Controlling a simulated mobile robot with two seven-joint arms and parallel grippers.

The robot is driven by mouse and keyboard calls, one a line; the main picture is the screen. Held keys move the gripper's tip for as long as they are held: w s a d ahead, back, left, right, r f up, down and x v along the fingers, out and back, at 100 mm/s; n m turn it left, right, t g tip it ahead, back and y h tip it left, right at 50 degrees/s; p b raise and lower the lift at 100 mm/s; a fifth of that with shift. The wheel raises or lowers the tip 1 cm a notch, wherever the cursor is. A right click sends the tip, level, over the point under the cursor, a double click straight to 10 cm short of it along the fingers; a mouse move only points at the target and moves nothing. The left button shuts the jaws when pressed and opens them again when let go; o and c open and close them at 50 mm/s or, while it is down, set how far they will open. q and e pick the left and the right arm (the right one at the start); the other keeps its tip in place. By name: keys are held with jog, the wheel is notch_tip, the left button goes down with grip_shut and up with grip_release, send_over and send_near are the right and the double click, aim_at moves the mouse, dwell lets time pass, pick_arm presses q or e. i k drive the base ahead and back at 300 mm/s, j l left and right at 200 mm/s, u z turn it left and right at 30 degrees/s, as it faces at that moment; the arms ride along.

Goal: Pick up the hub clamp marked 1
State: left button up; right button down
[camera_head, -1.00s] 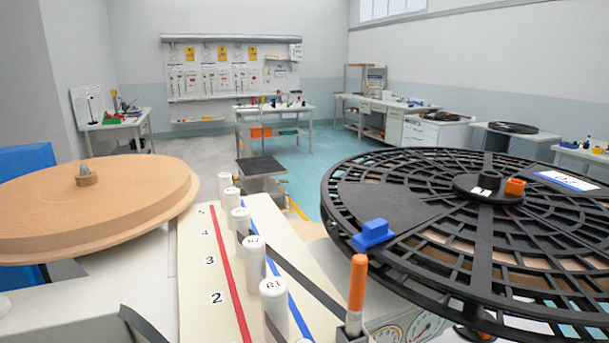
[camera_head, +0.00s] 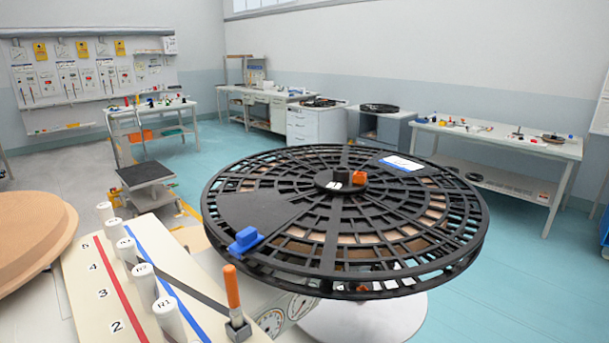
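I cannot read a mark 1 on any clamp in the head view. A large black slotted reel (camera_head: 270,205) lies flat in the middle. At its centre is a dark raised hub (camera_head: 341,176) with a small orange part (camera_head: 359,178) on its right side; I cannot tell whether this is a hub clamp. A blue clip (camera_head: 245,239) sits on the reel's near left rim. Neither of my grippers is in view.
A pale panel (camera_head: 82,292) with white rollers (camera_head: 142,284) and an orange-handled lever (camera_head: 232,287) stands at the front left. A tan reel (camera_head: 30,235) is at the left edge. A table (camera_head: 540,149) with several small items stands at the right. Teal floor (camera_head: 490,275) is clear.

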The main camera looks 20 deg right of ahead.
aim_at(340, 179)
jog(key=k+l+z, duration=0.1)
jog(key=l, duration=0.35)
jog(key=k+l+z, duration=0.15)
jog(key=l, duration=0.35)
jog(key=k+l+z, duration=0.1)
jog(key=k+l, duration=0.15)
jog(key=l, duration=0.25)
jog(key=k+l+z, duration=0.1)
jog(key=l, duration=0.45)
jog(key=k+l+z, duration=0.15)
jog(key=l, duration=0.35)
